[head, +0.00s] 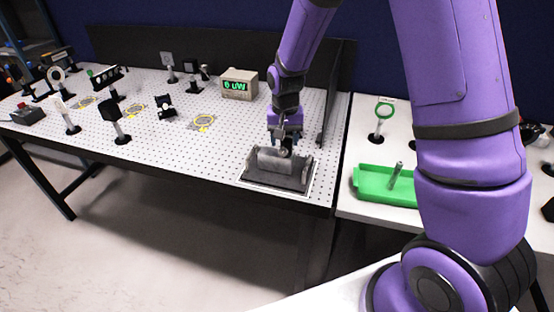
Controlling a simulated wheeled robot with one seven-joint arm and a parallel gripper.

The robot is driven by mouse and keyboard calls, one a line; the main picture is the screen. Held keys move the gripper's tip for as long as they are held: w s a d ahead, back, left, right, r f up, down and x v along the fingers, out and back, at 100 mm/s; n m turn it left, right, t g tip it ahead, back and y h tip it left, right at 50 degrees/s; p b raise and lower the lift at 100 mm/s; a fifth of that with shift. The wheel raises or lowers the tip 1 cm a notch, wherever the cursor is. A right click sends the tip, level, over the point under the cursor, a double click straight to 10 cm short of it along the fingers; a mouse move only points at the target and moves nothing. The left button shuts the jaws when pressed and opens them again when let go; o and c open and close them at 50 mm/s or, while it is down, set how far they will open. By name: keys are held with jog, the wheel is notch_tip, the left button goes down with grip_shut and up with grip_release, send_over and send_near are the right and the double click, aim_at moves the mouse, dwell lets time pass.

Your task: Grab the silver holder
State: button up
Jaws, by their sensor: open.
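My gripper (286,146) points down over a dark grey foam block (262,181) at the front right corner of the perforated table. Its jaws are open, and its fingertips are at or just above a lighter grey, rounded piece (268,160) on the block. I cannot tell whether they touch it. The gripper partly hides this piece. A small silver cylinder (395,174) stands slightly tilted in a green tray (369,184) on the white table to the right, well apart from my gripper. I cannot tell for sure which of these two is the silver holder.
The perforated white table (190,150) carries several optical mounts on the left and a meter (239,84) with a green display at the back. A dark upright panel (327,118) stands close right of my gripper.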

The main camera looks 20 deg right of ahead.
aim_at(277, 154)
jog(key=shift+f, duration=1.45)
jog(key=shift+c, duration=0.2)
grip_shut()
jog(key=shift+r, duration=0.1)
